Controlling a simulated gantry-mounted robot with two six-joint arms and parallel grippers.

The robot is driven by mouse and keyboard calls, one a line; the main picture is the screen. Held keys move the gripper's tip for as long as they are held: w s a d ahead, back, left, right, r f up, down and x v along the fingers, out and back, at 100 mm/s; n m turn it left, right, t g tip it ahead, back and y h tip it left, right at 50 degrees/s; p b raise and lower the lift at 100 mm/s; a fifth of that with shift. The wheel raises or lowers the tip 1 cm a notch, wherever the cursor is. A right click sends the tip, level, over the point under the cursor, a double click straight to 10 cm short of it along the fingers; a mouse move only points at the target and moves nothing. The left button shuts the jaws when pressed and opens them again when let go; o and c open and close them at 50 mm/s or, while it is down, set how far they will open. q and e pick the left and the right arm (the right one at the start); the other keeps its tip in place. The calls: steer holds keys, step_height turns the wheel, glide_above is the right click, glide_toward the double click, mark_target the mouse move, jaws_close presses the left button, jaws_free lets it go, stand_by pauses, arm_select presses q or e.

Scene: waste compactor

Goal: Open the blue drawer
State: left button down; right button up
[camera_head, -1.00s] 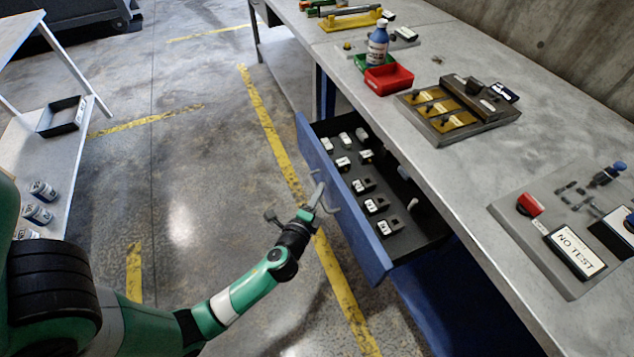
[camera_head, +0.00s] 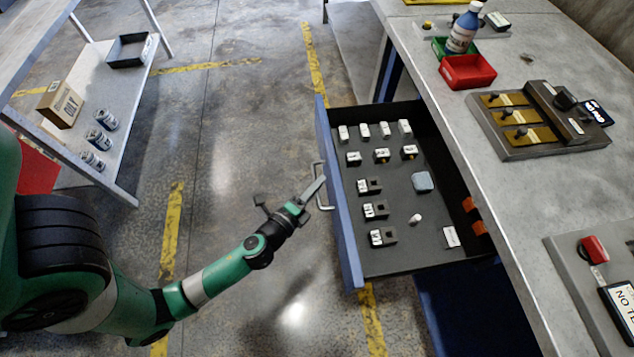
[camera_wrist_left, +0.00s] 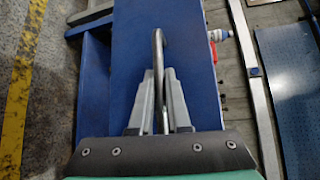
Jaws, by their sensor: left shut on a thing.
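The blue drawer (camera_head: 346,215) stands pulled out from under the grey workbench, its black tray open to view with several small labelled blocks inside. A metal bar handle (camera_head: 320,186) is on its blue front. My left gripper (camera_head: 314,192) is at this handle, coming from the left. In the left wrist view the gripper (camera_wrist_left: 160,100) has its two fingers on either side of the handle bar (camera_wrist_left: 158,60), shut on it, in front of the blue drawer front (camera_wrist_left: 195,40). My right gripper is not in view.
The workbench (camera_head: 480,135) holds a red bin (camera_head: 467,72), a blue-labelled bottle (camera_head: 463,32) and a switch panel (camera_head: 540,120). A shelf at left carries cans (camera_head: 100,140) and a box (camera_head: 62,104). The floor between is clear, with yellow lines.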

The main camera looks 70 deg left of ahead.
arm_select(q)
steer(key=c, duration=0.9)
jaws_free()
steer(key=b+v, duration=0.1)
steer(key=v, duration=1)
steer(key=shift+s+d, duration=0.2)
steer(key=shift+s, duration=0.05)
